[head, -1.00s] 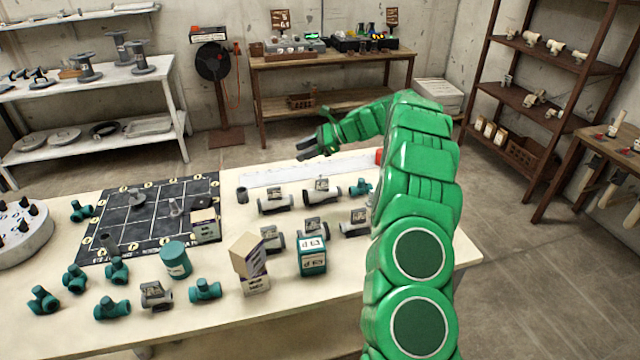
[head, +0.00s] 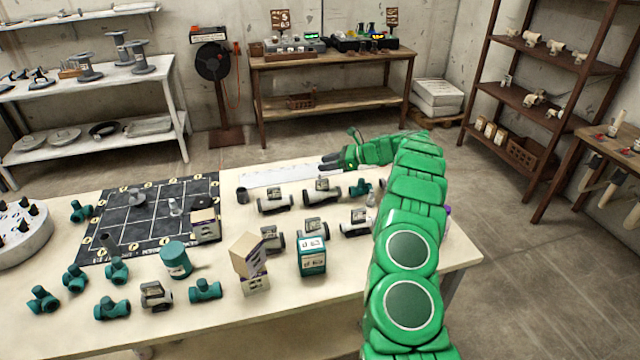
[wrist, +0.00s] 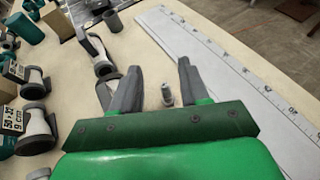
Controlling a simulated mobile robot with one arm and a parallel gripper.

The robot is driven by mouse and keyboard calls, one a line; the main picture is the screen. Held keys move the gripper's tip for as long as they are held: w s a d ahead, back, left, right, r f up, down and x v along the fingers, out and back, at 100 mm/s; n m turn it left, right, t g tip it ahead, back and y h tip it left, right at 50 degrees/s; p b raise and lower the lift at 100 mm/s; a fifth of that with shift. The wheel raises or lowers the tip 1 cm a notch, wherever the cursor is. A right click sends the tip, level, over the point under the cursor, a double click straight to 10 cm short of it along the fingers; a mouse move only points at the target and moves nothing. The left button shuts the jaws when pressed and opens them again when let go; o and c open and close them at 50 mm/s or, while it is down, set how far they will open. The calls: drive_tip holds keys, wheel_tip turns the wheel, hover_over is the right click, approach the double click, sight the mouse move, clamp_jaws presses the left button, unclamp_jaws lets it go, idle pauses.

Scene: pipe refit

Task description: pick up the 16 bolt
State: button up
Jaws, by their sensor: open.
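A small grey bolt (wrist: 167,93) stands on the table between the fingers in the wrist view, nearer the camera than the fingertips appear to reach. I cannot read any size on it, and I cannot make it out in the head view. My gripper (wrist: 156,70) is open and empty, pointing down and forward over the table; its fingers straddle the bolt in the picture, with no contact visible. In the head view my gripper (head: 328,164) hovers at the table's far side, beside the white marked strip (head: 270,177).
A grey pipe fitting (wrist: 98,55) lies ahead of the left finger, and another is partly behind that finger. More labelled fittings (head: 275,203) and a teal box (head: 312,257) stand towards the front. A dark gridded mat (head: 130,225) lies left. The strip's surface (wrist: 200,50) is clear.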

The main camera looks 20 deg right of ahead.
sight(320, 175)
drive_tip(key=shift+f, duration=1.3)
wheel_tip(320, 175, down, 2)
drive_tip(key=shift+f, duration=0.15)
drive_tip(key=shift+x, duration=1.15)
drive_tip(key=shift+w+a, duration=0.15)
drive_tip(key=shift+a, duration=0.2)
drive_tip(key=shift+c, duration=0.3)
drive_tip(key=shift+f, duration=0.1)
clamp_jaws()
